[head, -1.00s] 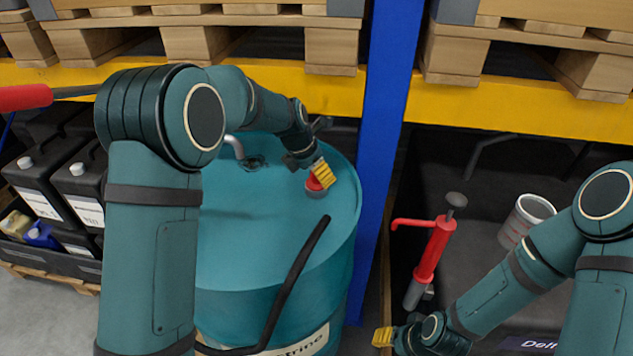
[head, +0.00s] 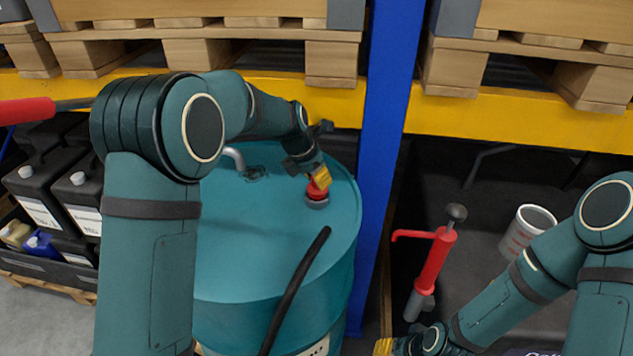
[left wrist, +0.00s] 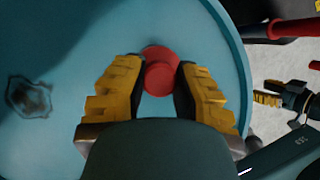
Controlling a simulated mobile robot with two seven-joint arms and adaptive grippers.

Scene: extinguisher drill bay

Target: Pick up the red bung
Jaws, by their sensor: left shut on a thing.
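The red bung (head: 317,190) is on top of the teal drum (head: 265,240), near its right rim, with a grey ring around its base. My left gripper (head: 320,178) reaches down to it from above, and its yellow fingers are shut on the bung. In the left wrist view the bung (left wrist: 158,75) sits between the two fingertips (left wrist: 158,72) of this gripper. I cannot tell whether the bung is lifted off the drum top. My right gripper (head: 384,346) shows only in part at the bottom edge of the head view, and its fingers are too cut off to read.
A bent grey pipe (head: 235,158) and a black hose (head: 295,285) are at the drum. A blue rack post (head: 383,150) stands close on its right. A yellow beam (head: 500,117) with pallets runs behind.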

